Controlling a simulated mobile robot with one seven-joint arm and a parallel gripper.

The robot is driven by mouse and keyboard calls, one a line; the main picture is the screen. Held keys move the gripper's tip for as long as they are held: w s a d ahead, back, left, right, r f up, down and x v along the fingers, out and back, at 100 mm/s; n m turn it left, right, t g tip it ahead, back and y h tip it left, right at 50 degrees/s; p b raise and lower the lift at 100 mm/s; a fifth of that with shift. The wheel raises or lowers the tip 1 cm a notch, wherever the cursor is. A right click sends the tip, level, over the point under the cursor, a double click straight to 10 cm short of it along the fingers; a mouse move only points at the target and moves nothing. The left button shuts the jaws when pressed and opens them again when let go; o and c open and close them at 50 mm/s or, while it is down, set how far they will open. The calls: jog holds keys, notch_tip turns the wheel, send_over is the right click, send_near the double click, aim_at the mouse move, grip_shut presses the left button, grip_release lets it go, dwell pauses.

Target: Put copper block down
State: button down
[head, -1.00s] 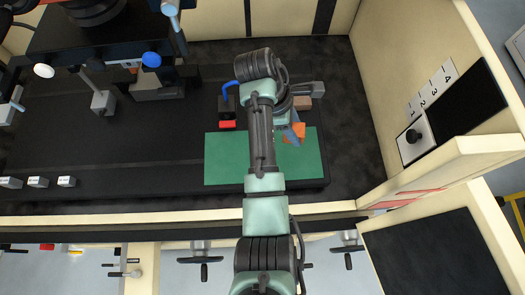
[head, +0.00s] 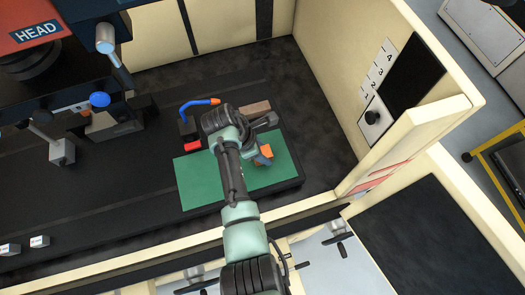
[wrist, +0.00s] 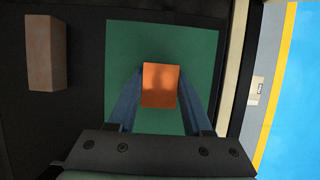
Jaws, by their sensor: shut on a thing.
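My gripper (wrist: 160,88) is shut on the orange copper block (wrist: 160,85), with one blue finger on each side of it in the wrist view. In the head view the copper block (head: 267,150) shows beside my gripper (head: 262,155), partly hidden by it. The block is over the green mat (head: 200,182), which fills the middle of the wrist view (wrist: 195,45) behind it. I cannot tell whether the block touches the mat or is held just above it.
A brown block (wrist: 42,52) lies on the black surface beyond the mat, also in the head view (head: 255,107). A red block (head: 193,146) and a blue hose with an orange tip (head: 200,102) are left of my arm. A cream wall (head: 335,85) stands right.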

jog(key=shift+w+f, duration=0.1)
jog(key=shift+f, duration=0.05)
jog(key=shift+f, duration=0.15)
jog(key=shift+c, duration=1.6)
grip_release()
jog(key=v, duration=1.2)
